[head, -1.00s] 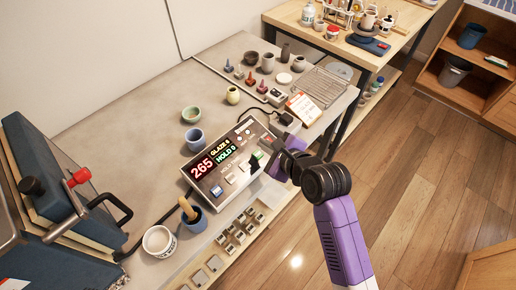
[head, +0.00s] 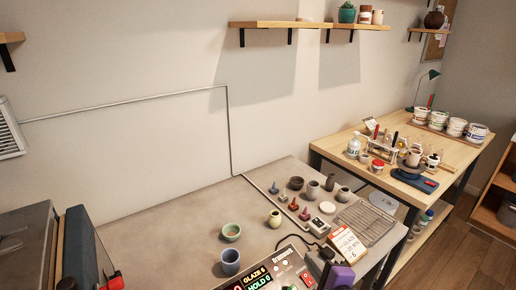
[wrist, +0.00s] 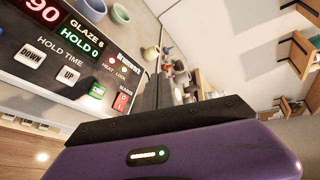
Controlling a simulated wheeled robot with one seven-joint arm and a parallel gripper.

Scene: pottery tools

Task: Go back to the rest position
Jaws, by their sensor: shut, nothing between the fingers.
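My gripper (head: 326,262) shows at the bottom edge of the head view, dark with a purple link behind it. It is shut and empty, above the right end of the kiln controller (head: 262,284). Most of my arm is below the frame. In the wrist view my gripper (wrist: 152,92) is a purple body with black jaws, apart from the controller (wrist: 45,70). The controller's display reads "GLAZE 6" and "HOLD 0", with a red number ending in 90 cut off at the left. Its UP, DOWN and green buttons and a red switch are visible.
Green bowl (head: 231,232), blue cup (head: 230,262) and yellowish vase (head: 275,218) stand on the grey table (head: 180,235). A blue kiln (head: 82,250) is left. Wall shelves (head: 290,25) hang above.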

